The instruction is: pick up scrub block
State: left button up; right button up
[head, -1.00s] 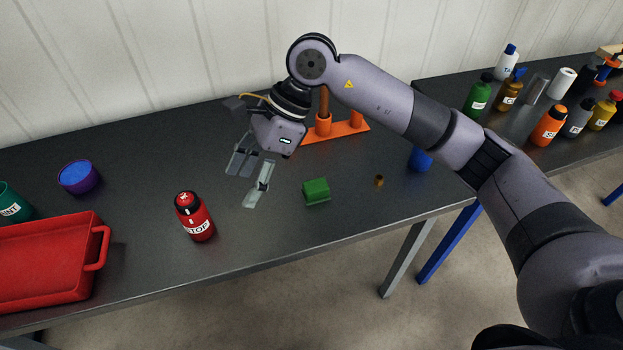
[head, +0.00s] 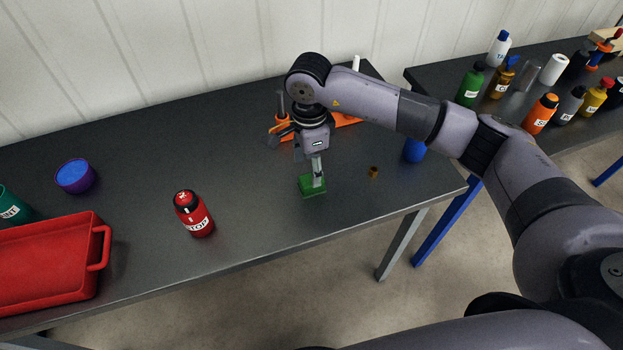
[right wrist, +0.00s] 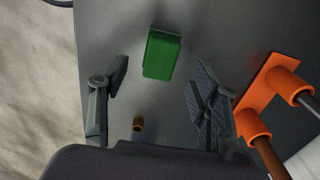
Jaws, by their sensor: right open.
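The scrub block appears to be the green block (head: 312,189), lying on the dark table near its front edge. It also shows in the right wrist view (right wrist: 161,55), at the top middle. My right gripper (head: 314,171) points down just above the block and hides part of it in the head view. In the right wrist view my right gripper (right wrist: 159,78) is open and empty. Its two fingers stand wide apart, one on each side of the block's line, and a gap shows on both sides. Contact with the block cannot be told. My left gripper is not in view.
An orange rack (right wrist: 253,92) with upright posts stands close to the right finger. A small brass piece (head: 374,172) and a blue object (head: 414,151) are to the right. A red bottle (head: 194,214), red tray (head: 103,246) and purple-blue bowl (head: 76,177) are left. Table between is clear.

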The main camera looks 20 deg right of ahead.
aim_at(308, 179)
notch_tip(308, 179, down, 5)
jog(key=shift+w+a+f+p, duration=0.1)
jog(key=shift+a+f+p, duration=0.1)
jog(key=shift+p, duration=1)
jog(key=shift+f, duration=0.25)
jog(key=shift+c, duration=0.4)
jog(key=c, duration=1.2)
jog(key=shift+o, duration=0.2)
jog(key=shift+r, duration=0.15)
notch_tip(308, 179, up, 20)
jog(key=b, duration=0.4)
